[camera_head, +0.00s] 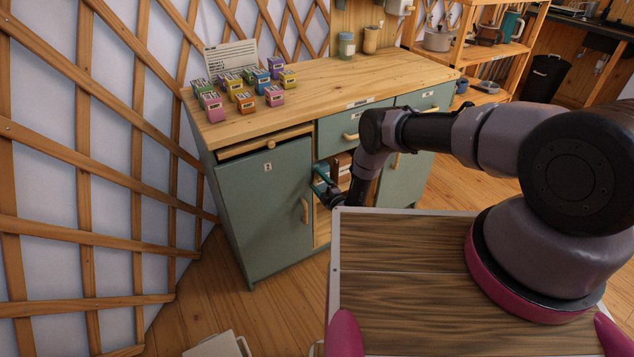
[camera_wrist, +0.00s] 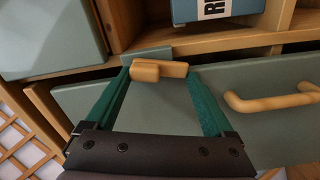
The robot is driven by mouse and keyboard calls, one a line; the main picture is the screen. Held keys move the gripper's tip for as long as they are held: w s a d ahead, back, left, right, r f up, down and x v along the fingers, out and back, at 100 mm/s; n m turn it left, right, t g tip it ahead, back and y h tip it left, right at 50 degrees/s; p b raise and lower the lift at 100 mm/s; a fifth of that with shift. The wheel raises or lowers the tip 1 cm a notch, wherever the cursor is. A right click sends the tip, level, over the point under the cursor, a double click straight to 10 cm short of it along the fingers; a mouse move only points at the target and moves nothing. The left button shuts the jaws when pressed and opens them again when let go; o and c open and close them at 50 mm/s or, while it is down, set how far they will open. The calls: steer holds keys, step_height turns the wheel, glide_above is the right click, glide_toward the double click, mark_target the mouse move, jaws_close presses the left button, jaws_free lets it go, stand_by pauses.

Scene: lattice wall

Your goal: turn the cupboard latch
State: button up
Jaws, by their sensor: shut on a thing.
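The cupboard latch (camera_wrist: 158,69) is a small wooden turn-piece at the edge of a grey-green door, lying crosswise between my fingers in the wrist view. My gripper (camera_wrist: 157,73) has green fingers, one at each end of the latch, and is shut on it. In the head view my gripper (camera_head: 321,176) is at the upper right edge of the left cupboard door (camera_head: 262,205); the latch is hidden there. The door looks closed and has a wooden handle (camera_head: 305,210), which also shows in the wrist view (camera_wrist: 272,101).
Beside the door is an open compartment holding boxes (camera_head: 341,165); a blue labelled box (camera_wrist: 215,8) shows close up. The wooden countertop (camera_head: 330,85) carries several small coloured boxes, a card (camera_head: 231,58) and jars (camera_head: 346,45). A lattice wall (camera_head: 85,180) stands at left.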

steer(key=shift+d+f+n, duration=0.1)
steer(key=shift+n, duration=0.6)
steer(key=shift+d+f+n, duration=0.1)
steer(key=shift+n, duration=0.6)
steer(key=o, duration=1.1)
steer(key=shift+w, duration=0.1)
steer(key=v, duration=1)
steer(key=shift+s+d, duration=0.25)
steer(key=shift+s, duration=0.1)
steer(key=shift+s+d, duration=0.1)
